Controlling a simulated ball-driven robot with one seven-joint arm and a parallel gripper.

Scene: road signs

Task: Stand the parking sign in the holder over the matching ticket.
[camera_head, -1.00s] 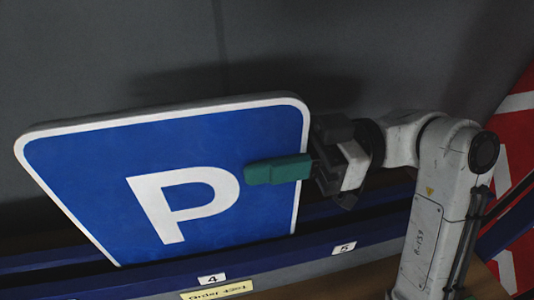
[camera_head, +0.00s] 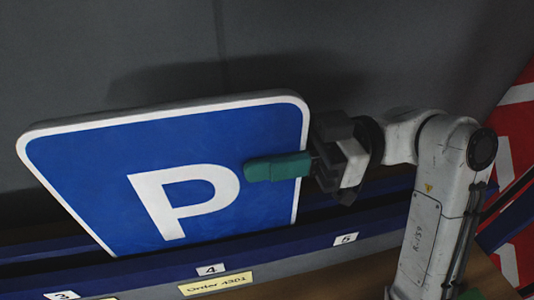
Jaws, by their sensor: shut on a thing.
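The parking sign (camera_head: 110,180) is a large blue plate with a white border and a white P. It stands tilted, leaning to the left in the picture. My gripper (camera_head: 280,168), with green finger pads, is shut on its right edge. The sign's lower edge is hidden behind the blue front rail of the holder (camera_head: 275,245); I cannot tell whether it rests in a slot. Number labels 3, 4 and 5 show on the rail. A yellow ticket (camera_head: 216,284) reading "Order 4301" sits under label 4, below the sign's right part.
A red and white sign (camera_head: 515,150) stands at the right edge, behind my arm. A dark grey wall rises behind the holder. A brown wooden surface (camera_head: 350,280) lies in front of the rail. Part of another yellow ticket shows at the bottom left.

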